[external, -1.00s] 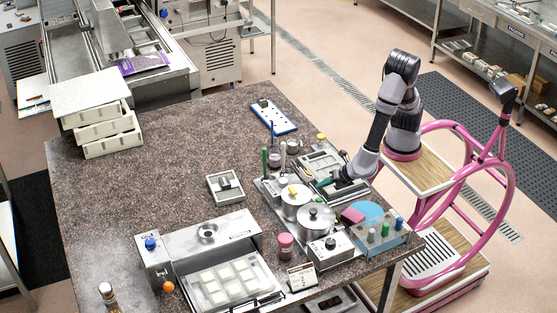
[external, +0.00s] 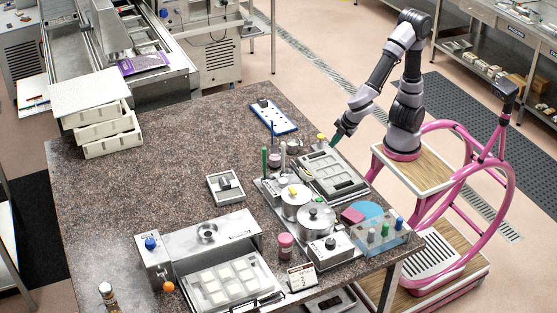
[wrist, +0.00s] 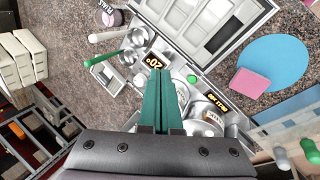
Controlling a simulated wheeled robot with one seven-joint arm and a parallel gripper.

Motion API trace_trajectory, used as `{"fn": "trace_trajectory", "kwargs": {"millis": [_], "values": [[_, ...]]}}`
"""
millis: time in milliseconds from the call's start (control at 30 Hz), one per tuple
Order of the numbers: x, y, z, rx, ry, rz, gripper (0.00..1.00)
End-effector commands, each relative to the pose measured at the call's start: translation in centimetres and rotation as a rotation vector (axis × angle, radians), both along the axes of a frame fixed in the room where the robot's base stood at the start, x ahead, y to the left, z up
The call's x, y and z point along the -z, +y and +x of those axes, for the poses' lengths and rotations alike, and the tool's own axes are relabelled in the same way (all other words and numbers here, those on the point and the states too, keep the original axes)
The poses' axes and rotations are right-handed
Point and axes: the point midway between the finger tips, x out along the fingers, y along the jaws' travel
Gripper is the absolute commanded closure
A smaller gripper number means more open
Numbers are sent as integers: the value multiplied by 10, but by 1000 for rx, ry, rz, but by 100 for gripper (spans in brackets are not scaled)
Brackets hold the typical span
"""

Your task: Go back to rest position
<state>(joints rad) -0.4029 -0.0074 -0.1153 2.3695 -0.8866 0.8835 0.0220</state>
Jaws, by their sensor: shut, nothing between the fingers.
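My gripper (external: 335,140) has green fingers and hangs in the air above the right edge of the granite table, just beyond the grey mould tray (external: 330,172). In the wrist view the green fingers (wrist: 160,100) lie together, shut with nothing between them. Below them in that view are steel pots (wrist: 207,125) and the grey tray with compartments (wrist: 205,30). My arm is raised and bent at the elbow over its base beside the table.
Two lidded pots (external: 315,218) stand on a steel unit near the tray. A pink block (external: 352,215), a blue disc (external: 369,209) and a clear rack (external: 380,236) stand to the right. Stacked white moulds (external: 105,130) are at the back left.

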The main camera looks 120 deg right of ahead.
Motion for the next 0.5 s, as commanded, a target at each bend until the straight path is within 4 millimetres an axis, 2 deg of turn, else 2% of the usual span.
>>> {"fn": "trace_trajectory", "kwargs": {"millis": [33,200,500], "values": [[-16,-5,-12,76,-39,69,100],[-59,-7,-50,312,-151,311,100],[-127,11,-108,604,-351,716,100]]}}
